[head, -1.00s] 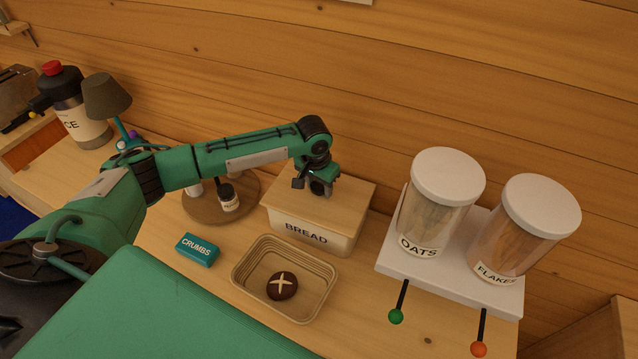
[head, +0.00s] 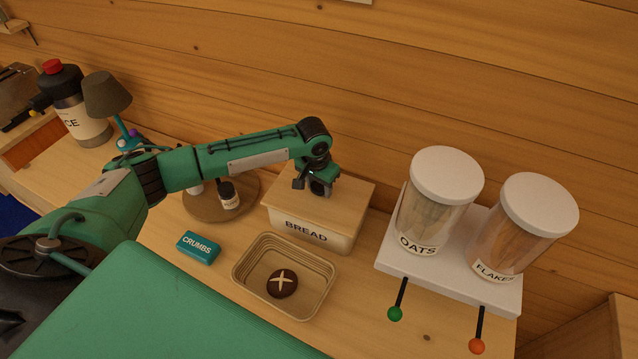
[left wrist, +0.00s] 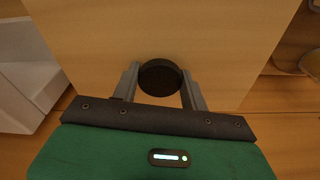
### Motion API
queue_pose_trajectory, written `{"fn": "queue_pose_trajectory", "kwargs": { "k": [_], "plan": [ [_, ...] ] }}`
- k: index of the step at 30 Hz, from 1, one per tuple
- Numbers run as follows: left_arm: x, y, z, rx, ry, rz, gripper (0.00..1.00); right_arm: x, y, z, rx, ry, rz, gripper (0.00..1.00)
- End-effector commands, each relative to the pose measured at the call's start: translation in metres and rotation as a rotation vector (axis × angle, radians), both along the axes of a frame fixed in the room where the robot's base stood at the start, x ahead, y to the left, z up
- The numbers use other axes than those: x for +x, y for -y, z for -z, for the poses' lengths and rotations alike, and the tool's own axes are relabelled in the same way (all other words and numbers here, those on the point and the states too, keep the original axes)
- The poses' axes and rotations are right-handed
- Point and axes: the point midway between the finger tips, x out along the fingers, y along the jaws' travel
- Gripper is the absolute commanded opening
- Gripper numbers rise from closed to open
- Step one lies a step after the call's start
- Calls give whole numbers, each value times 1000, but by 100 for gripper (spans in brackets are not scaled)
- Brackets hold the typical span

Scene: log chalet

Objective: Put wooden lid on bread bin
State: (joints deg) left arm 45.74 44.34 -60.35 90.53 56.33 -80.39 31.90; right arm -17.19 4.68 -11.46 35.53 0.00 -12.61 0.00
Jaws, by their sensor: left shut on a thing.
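The bread bin (head: 303,236) is a cream box marked BREAD, standing on the counter near the wall. The wooden lid (head: 348,195) lies over its top and looks level, covering the opening. In the left wrist view the lid (left wrist: 220,40) fills most of the picture, with a round dark knob (left wrist: 160,77) on it. My left gripper (head: 320,188) is above the lid, its fingers on both sides of the knob, shut on it. The left wrist view shows the gripper (left wrist: 160,88) there too. Whether the lid's underside is fully seated on the rim is hard to see. My right gripper is not in view.
An open basket (head: 246,285) with a dark bun (head: 282,284) stands in front of the bin. A crumbs box (head: 198,248) and a round board (head: 185,208) with small jars are left. A white dispenser stand (head: 455,268) with oats (head: 436,205) and flakes (head: 520,230) is close on the right.

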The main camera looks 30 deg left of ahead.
Motion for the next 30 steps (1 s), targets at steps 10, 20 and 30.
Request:
{"fn": "queue_pose_trajectory", "kwargs": {
  "k": [10,20,30],
  "plan": [
    [1,0,-1,0,2,0,50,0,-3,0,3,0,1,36],
    [-1,0,1,0,-2,0,70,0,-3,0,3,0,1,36],
    [-3,-1,-34,-1,5,0,70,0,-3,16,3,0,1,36]
  ]
}}
